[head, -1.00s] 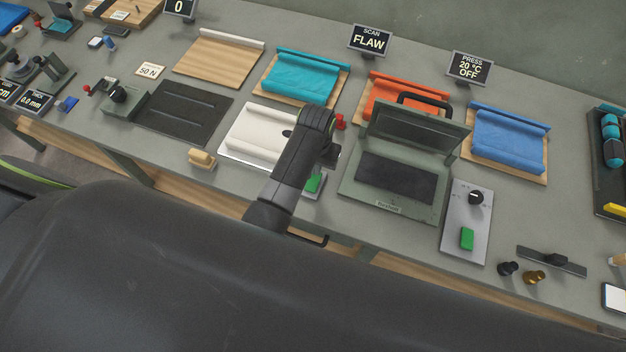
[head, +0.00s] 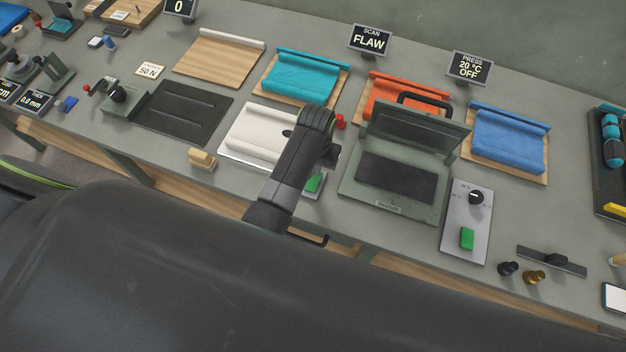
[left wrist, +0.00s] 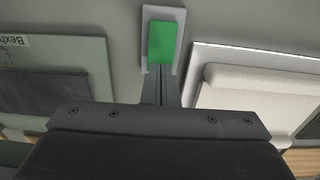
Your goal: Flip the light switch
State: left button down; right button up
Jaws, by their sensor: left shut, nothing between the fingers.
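A green rocker switch on a small pale plate (head: 314,182) sits between the white panel (head: 229,157) with a white roll and the grey-green press (head: 395,205). In the left wrist view the green rocker (left wrist: 162,42) is upper centre on its plate. My left gripper (left wrist: 161,72) is shut and empty, its tips at the rocker's near edge; I cannot tell whether they touch. In the head view my arm covers part of the plate and hides the fingertips. A second green rocker (head: 467,239) is on the press's control plate, beside a black knob (head: 475,198). My right gripper is not in view.
The press stands open close to the right of my left arm. A small red block (head: 340,121) is just behind it. Teal (head: 299,80), orange (head: 400,98) and blue (head: 508,140) rolled sheets lie on boards. A wooden block (head: 202,159) is at the left.

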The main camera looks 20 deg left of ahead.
pick_arm(q)
jog(key=shift+f+b, duration=0.45)
jog(key=shift+f, duration=0.55)
jog(key=shift+r, duration=0.1)
notch_tip(320, 180, up, 3)
jog(key=p, duration=0.2)
jog(key=shift+p, duration=0.35)
jog(key=shift+r, duration=2)
